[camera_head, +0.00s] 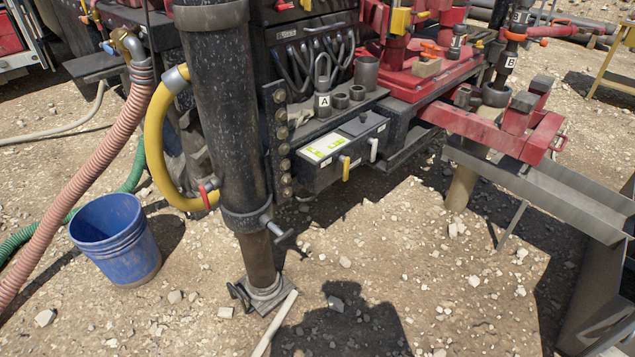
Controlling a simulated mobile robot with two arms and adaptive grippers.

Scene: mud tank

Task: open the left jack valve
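A black control box (313,178) is mounted low on the rig, in the middle of the picture. Two small lever handles stick out of its front: a yellow one (346,168) on the left and a white one (374,149) to its right. Both hang roughly upright. A white and yellow-green label (325,147) lies on its top. I cannot tell from the picture what each lever controls or whether it is open. Left of the box stands a thick black jack column (222,110) with a foot on the ground. Neither of my grippers is in view.
A blue bucket (117,240) stands on the ground at the left, beside pink (105,190) and yellow (155,140) hoses. A pale bar (276,322) lies by the jack foot. A grey metal trough (550,190) extends at the right. Gravelly ground before the box is clear.

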